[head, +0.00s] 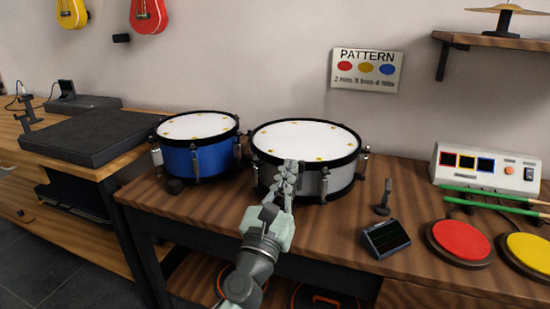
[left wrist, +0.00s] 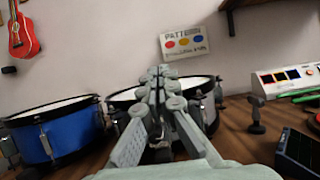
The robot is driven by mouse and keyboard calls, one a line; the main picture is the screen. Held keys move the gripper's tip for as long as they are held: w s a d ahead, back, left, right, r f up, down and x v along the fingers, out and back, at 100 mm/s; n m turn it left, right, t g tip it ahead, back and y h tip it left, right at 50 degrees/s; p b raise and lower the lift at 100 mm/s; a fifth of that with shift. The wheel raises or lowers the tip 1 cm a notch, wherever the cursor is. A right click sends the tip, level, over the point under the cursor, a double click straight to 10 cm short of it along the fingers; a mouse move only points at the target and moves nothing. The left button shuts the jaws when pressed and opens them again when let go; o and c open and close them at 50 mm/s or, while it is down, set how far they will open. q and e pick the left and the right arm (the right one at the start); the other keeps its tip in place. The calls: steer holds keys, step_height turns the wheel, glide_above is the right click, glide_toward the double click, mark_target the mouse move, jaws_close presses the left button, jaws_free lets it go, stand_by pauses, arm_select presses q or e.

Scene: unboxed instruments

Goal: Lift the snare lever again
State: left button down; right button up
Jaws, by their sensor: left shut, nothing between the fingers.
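In the left wrist view the closed fingers (left wrist: 158,74) point at the drum's front. I cannot make out the snare lever; the gripper covers that part of the shell. My right gripper is not in view.
A blue drum (head: 199,160) stands close left of the snare. To the right are a small black stand (head: 384,197), a dark-screened device (head: 386,239), red (head: 460,241) and yellow (head: 530,252) pads, green sticks (head: 490,197) and a white control box (head: 484,170).

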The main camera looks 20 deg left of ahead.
arm_select(q)
steer(key=s+r, duration=0.4)
steer(key=shift+s+r, duration=0.3)
steer(key=shift+r, duration=0.05)
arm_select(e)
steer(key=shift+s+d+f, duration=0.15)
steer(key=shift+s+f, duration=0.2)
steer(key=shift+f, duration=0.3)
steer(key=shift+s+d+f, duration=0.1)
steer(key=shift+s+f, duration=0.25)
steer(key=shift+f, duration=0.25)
arm_select(q)
steer(key=shift+s, duration=0.1)
